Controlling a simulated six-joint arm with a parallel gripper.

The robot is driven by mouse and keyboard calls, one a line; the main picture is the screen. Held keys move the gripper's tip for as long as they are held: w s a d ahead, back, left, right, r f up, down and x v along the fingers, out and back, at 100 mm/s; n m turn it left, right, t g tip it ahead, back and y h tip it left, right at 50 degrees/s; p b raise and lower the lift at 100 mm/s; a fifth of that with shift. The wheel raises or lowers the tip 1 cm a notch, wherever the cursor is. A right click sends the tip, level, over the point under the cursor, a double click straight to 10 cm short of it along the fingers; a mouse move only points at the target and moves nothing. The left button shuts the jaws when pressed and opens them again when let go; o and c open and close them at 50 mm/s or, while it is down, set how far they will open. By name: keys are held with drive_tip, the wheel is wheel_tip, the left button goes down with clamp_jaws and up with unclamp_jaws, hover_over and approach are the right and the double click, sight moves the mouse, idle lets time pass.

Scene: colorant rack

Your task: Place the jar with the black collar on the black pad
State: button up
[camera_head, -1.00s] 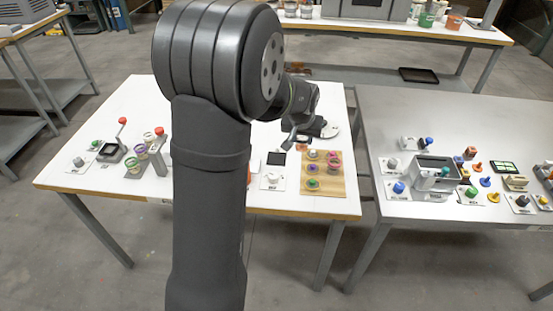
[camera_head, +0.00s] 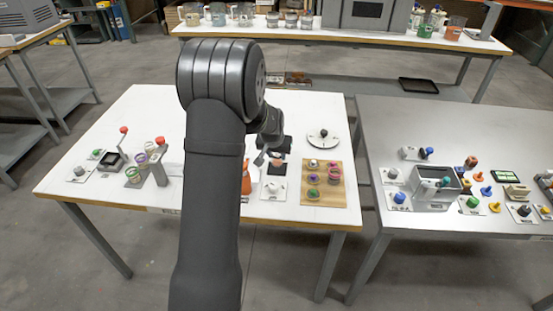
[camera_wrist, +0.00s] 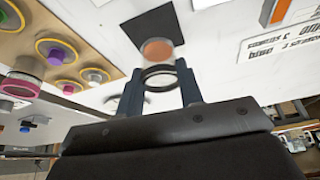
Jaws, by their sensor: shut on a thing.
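The jar with the black collar (camera_wrist: 158,51) shows reddish-brown contents in the wrist view, with its dark collar ring nearer the camera. My gripper (camera_wrist: 160,82) is shut on it, one finger on each side. The black pad (camera_wrist: 141,27) is a dark square on the white table, and the jar overlaps its near part in this view. I cannot tell the gap between the jar and the pad.
A wooden board (camera_head: 342,198) with several colored jars or lids is at right. A round white dial plate (camera_head: 323,144) stands behind it. A white plate with a knob (camera_head: 273,187) and an orange object (camera_head: 246,180) are in front of my gripper.

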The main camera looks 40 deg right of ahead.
drive_tip(key=shift+f, duration=1.1)
drive_tip(key=shift+f, duration=0.2)
drive_tip(key=o, duration=1)
drive_tip(key=shift+o, duration=0.2)
drive_tip(key=v, duration=1.2)
drive_tip(key=shift+r, duration=0.2)
drive_tip(key=shift+f, duration=0.1)
